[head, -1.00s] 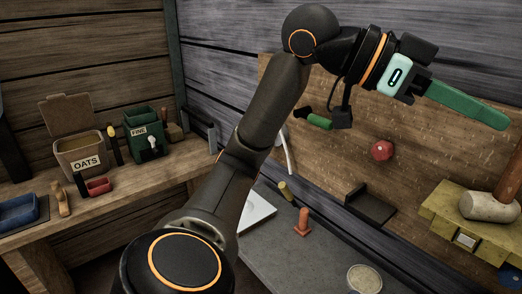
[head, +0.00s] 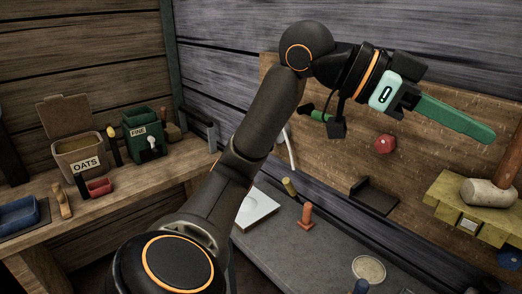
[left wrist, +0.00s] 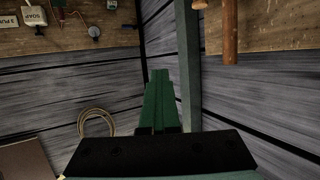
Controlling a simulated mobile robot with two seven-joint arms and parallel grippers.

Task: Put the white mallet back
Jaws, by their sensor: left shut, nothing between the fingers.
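The white mallet (head: 489,193) is at the right of the head view, its pale head resting on a yellow wall shelf (head: 445,200). Its brown wooden handle (head: 514,155) rises past the right edge of the picture. My left gripper (head: 488,132) has long green fingers, shut and empty, up and to the left of the mallet in the picture, apart from it. In the left wrist view the green fingers (left wrist: 160,78) are together with nothing between them. My right gripper is in neither view.
A wooden board on the wall holds a red knob (head: 385,144) and a black bracket (head: 374,196). The grey bench below bears an orange cone (head: 306,217) and a round dish (head: 369,269). An oats bin (head: 80,160) and green box (head: 146,139) stand left. A coiled rope (left wrist: 97,123) hangs on a wall.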

